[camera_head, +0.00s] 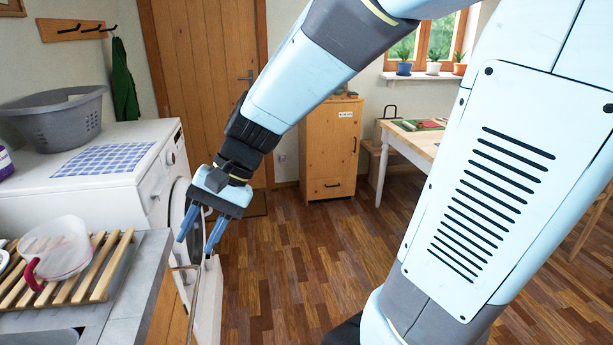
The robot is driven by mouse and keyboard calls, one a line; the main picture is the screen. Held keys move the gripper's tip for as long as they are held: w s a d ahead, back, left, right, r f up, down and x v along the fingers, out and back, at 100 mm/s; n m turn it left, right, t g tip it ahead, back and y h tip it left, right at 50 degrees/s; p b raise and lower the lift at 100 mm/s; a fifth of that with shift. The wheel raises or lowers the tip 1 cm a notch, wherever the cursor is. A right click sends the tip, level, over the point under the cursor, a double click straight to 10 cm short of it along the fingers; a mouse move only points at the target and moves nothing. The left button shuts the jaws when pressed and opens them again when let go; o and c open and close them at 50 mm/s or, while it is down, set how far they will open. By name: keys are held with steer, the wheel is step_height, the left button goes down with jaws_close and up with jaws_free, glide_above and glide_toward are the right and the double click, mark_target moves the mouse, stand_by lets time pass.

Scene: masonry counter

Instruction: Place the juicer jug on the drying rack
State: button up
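The juicer jug (62,248), clear with a red handle, stands tilted or lying on the wooden slatted drying rack (108,270) at the lower left; I cannot tell its exact pose. The rack lies on the grey counter. My gripper (197,248) is open, with its two blue fingers apart and pointing down. It is to the right of the rack, past the counter edge, and nothing shows between its fingers. The jug and the gripper are well apart.
The grey counter (138,290) ends just left of my gripper. A white washing machine (130,190) with a checked cloth and a grey basket (55,113) stands behind. A wooden cabinet (332,150) and a table (415,140) are farther back. The wooden floor between is clear.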

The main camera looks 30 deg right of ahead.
steer(key=s+d+r+n+t+h, duration=0.2)
steer(key=d+r+t+h, duration=0.1)
steer(key=d, duration=0.6)
steer(key=s+d+r+n+t+h, duration=0.1)
steer(key=s+d+r+t+h, duration=0.1)
steer(key=d, duration=0.7)
step_height(320, 180, up, 3)
steer(key=shift+d+f+n+t+h, duration=0.15)
steer(key=shift+n+t+h, duration=0.25)
steer(key=shift+t+h, duration=0.55)
steer(key=shift+w, duration=0.2)
